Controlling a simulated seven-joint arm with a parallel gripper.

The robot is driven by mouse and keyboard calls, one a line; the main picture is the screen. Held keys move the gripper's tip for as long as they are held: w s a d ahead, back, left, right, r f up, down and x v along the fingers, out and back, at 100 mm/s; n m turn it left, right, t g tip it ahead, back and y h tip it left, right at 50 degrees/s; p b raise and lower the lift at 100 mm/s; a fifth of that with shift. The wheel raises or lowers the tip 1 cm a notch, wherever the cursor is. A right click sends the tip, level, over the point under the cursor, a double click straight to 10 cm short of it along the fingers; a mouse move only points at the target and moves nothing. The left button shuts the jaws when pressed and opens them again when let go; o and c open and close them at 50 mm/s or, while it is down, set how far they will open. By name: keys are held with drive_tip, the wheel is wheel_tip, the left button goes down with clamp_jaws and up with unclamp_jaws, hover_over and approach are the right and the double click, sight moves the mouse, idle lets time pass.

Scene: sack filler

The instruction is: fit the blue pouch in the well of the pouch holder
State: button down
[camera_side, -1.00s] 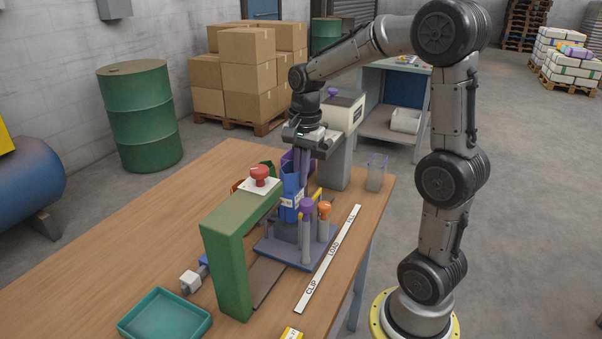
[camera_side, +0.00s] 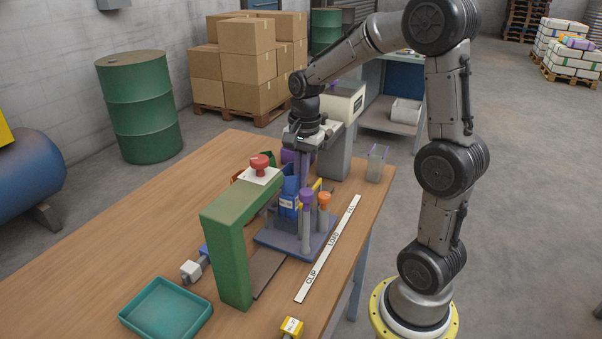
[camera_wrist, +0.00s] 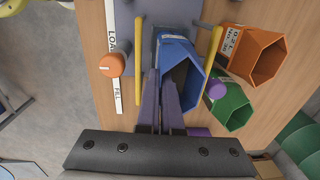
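The blue pouch (camera_side: 287,206) is upright and open-topped, with a white label on its front. It stands low between the posts of the pouch holder (camera_side: 284,243), a grey plate with purple-topped and orange-topped posts. The wrist view shows the pouch (camera_wrist: 177,51) between two yellow rails, its mouth facing me. My gripper (camera_side: 304,178) is above the pouch, pointing down. In the wrist view, its narrow fingers (camera_wrist: 163,82) are close together at the pouch's rim and appear shut on its wall. The well and the pouch's bottom are hidden, so I cannot tell whether it is fully seated.
A green press frame (camera_side: 228,250) with a red button (camera_side: 260,165) stands left of the holder. Orange (camera_wrist: 259,58) and green (camera_wrist: 233,105) pouches stand beside it. A teal tray (camera_side: 166,309) lies at the front left. A label strip (camera_side: 328,250) runs along the right.

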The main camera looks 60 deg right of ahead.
drive_tip(key=shift+f, duration=0.7)
drive_tip(key=shift+f, duration=0.1)
drive_tip(key=c, duration=1)
unclamp_jaws()
